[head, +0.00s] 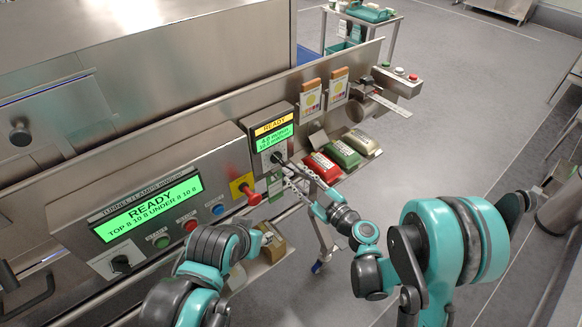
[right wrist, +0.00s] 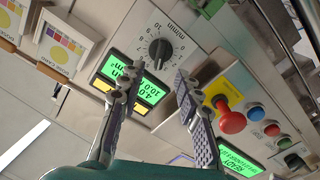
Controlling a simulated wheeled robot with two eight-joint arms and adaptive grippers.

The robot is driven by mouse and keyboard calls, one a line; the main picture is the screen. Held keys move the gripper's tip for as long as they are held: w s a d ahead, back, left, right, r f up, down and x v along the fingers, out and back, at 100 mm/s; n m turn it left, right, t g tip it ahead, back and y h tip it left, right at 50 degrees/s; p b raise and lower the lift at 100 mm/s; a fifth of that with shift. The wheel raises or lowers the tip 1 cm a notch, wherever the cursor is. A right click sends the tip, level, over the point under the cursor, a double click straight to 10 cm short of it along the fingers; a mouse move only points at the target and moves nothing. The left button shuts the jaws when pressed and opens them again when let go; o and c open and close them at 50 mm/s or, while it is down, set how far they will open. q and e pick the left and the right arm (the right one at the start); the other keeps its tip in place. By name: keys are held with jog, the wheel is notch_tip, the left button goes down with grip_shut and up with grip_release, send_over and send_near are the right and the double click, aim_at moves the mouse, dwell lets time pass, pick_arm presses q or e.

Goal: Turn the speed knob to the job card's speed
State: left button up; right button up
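The speed knob (head: 277,157) is a small dark dial under the green READY display (head: 273,137) on the grey control box. In the right wrist view the knob (right wrist: 160,48) has a pointer and a scale marked m/min. The display (right wrist: 134,87) appears upside down there and seems to read 4.0. My right gripper (right wrist: 160,78) is open, its fingertips apart just short of the knob and not around it; it also shows in the head view (head: 290,174).
A red mushroom button (head: 252,196) on a yellow plate sits left of the knob. The lamp panel (head: 150,208) with coloured buttons is farther left. Red, green and cream packs (head: 323,167) (head: 341,153) (head: 362,142) lie on the right. Open floor lies beyond.

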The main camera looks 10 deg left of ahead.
aim_at(282, 163)
jog(key=b+x, duration=0.1)
jog(key=x, duration=0.6)
jog(key=shift+w+a, duration=0.1)
grip_shut()
